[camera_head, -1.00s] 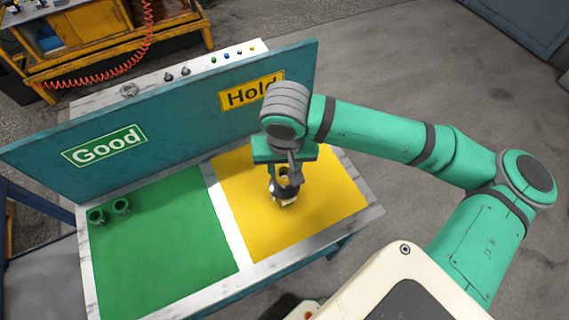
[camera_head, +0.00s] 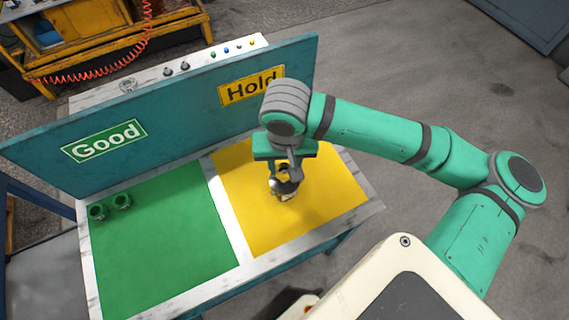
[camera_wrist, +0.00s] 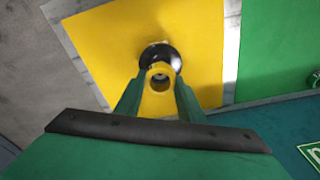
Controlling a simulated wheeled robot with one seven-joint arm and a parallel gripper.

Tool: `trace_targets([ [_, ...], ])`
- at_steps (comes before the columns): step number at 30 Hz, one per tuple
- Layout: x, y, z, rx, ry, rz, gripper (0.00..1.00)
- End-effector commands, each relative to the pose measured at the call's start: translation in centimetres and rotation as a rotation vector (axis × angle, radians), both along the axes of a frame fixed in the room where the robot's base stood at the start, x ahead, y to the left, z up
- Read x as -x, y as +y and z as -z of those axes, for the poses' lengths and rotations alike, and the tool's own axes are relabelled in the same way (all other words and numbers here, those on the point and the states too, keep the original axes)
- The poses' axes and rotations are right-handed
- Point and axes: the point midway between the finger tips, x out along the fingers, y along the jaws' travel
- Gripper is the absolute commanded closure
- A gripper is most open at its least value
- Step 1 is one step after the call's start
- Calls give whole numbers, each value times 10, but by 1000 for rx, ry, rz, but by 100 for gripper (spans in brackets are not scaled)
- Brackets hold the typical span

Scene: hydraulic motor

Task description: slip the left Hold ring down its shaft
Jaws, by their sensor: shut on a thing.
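Beyond the ring is a dark round part with a silver glint (camera_wrist: 174,58), on the yellow Hold area. The ring's opening overlaps the lower edge of that part in the picture; I cannot tell whether the ring is around a shaft or only above it. In the head view, my gripper (camera_head: 285,172) points down over the small dark and silver part (camera_head: 285,189), and the fingers and wrist hide much of the ring.
The yellow Hold mat (camera_head: 325,205) is otherwise clear. A teal upright panel (camera_head: 190,115) with Good and Hold signs runs along the back, close behind my gripper.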

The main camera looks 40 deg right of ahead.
Motion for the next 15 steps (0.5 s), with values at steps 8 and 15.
trace_targets([
  [8, 0, 0, 4, 1, -1, 0, 85],
  [15, 0, 0, 11, -1, 1, 0, 85],
])
